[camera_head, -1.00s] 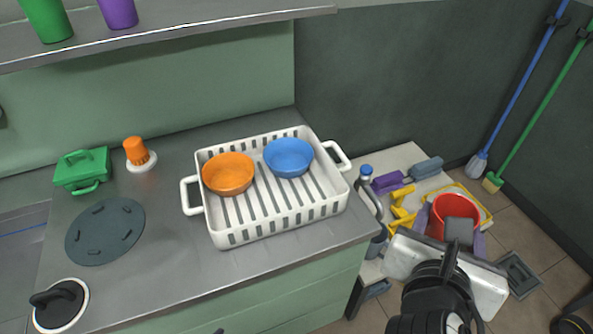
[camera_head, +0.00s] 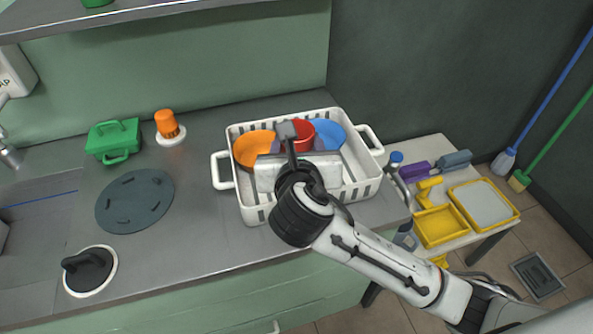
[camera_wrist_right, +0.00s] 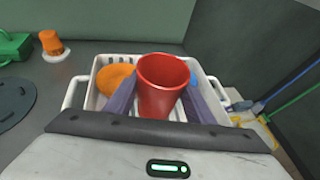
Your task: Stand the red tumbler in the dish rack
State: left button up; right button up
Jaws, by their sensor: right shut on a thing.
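The red tumbler (camera_head: 301,134) is upright over the white dish rack (camera_head: 255,212), between the orange bowl and the blue bowl. It also shows in the right wrist view (camera_wrist_right: 160,88), mouth up, between the two purple-grey fingers. My right gripper (camera_head: 289,132) is shut on it; the gripper body hides much of the tumbler in the head view. Whether the tumbler's base touches the rack floor cannot be told. My left gripper is not in view.
The orange bowl (camera_head: 252,149) and blue bowl (camera_head: 329,134) sit in the rack on either side of the tumbler. A yellow tray (camera_head: 441,226) is at right.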

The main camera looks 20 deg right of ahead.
notch_tip(320, 180, down, 10)
jog(key=shift+w+r+b, duration=0.1)
jog(key=shift+w+b, duration=0.05)
jog(key=shift+b, duration=0.6)
jog(key=shift+f, duration=0.2)
jog(key=o, duration=1)
jog(key=shift+r, duration=0.1)
jog(key=shift+a+r, duration=0.1)
jog(key=shift+r, duration=0.05)
jog(key=p+v, duration=0.1)
jog(key=v, duration=1.1)
